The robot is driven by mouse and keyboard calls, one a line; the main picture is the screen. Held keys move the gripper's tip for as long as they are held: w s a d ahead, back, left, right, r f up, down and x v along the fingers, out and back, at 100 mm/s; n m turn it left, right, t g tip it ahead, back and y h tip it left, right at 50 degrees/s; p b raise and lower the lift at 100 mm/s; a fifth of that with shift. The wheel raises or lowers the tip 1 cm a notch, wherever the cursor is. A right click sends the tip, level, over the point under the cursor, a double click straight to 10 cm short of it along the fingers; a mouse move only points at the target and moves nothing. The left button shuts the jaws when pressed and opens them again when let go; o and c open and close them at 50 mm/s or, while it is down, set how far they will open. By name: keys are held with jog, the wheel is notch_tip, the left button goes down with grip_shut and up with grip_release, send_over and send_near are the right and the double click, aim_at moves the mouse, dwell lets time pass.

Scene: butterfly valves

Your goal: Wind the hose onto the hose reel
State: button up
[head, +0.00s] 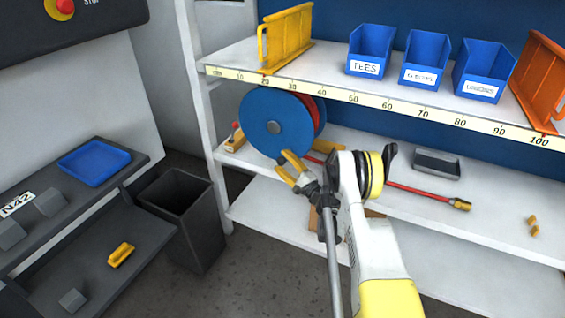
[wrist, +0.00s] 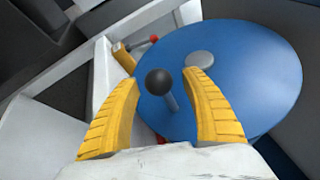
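The hose reel (head: 268,122) stands on the middle shelf, its blue disc facing me with a grey hub. The disc also fills much of the wrist view (wrist: 255,75). A black knob (wrist: 158,82) on a short grey stem sticks out from the disc near its rim. My gripper (head: 284,165) is in front of the reel's lower edge. Its yellow fingers (wrist: 160,64) are open, one on each side of the knob, with gaps showing. The red hose (head: 412,190) lies along the shelf to the right, ending in a brass-coloured nozzle (head: 462,204). My arm hides part of it.
A shelf board with a number scale (head: 380,101) runs above the reel, carrying blue bins (head: 420,68). A red-tipped lever on a yellow block (head: 236,140) sits left of the reel. A grey tray (head: 437,164) lies behind the hose. A dark bin (head: 190,225) stands at left.

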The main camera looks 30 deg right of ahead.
jog(key=shift+a, duration=0.15)
notch_tip(320, 180, up, 10)
jog(key=shift+r, duration=0.1)
dwell(0.4)
